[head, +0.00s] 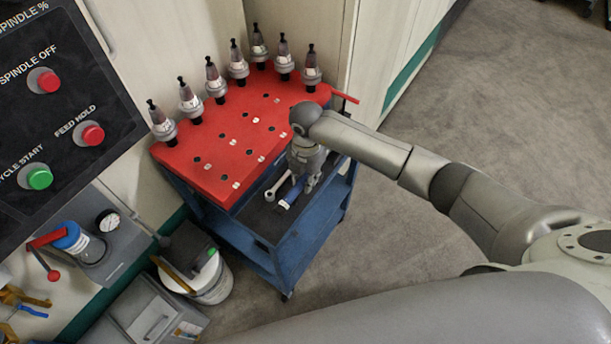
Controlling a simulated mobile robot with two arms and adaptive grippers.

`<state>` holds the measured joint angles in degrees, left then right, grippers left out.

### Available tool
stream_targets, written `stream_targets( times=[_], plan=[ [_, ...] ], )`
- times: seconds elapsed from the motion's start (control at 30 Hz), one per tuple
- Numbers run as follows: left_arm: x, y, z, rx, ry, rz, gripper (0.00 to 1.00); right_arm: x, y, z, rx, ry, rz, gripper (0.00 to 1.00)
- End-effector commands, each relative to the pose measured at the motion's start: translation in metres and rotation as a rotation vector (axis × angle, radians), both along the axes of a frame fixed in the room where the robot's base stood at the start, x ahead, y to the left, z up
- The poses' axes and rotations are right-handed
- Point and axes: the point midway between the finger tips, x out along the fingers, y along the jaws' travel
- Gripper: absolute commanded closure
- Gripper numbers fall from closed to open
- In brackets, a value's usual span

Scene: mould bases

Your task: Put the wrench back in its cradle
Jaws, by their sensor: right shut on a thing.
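A silver ring-ended wrench (270,195) shows on the dark lower tray of the blue cart, just left of my right gripper. A blue-handled tool (291,194) runs up between the fingertips of my right gripper (303,184). That gripper reaches down over the tray beside the red rack and is shut on the blue-handled tool. The hand and wrist hide its upper part and the far end of the silver wrench. I cannot tell the cradle from the tray here. My left gripper is not in view.
The red rack (222,140) holds several tool holders upright along its back and left edges, with empty holes in front. A control panel (60,95) stands at left. A white bucket (212,282) sits on the floor beside the cart (300,243). The floor at right is clear.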

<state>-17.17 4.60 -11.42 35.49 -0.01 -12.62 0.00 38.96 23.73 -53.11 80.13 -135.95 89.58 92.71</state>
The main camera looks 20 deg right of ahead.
Motion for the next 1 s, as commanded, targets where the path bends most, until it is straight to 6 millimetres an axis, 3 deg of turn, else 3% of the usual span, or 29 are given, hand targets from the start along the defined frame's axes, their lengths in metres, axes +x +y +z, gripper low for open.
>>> stream_targets(
  times=[0.47, 1.0],
  plan=[
    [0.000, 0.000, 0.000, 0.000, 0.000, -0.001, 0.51, 0.001, 0.000, -0.001, 0.000, -0.002, -0.001, 1.00],
    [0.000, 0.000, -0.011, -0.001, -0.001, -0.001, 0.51, 0.001, 0.000, -0.016, 0.001, -0.003, -0.001, 1.00]
  ],
)
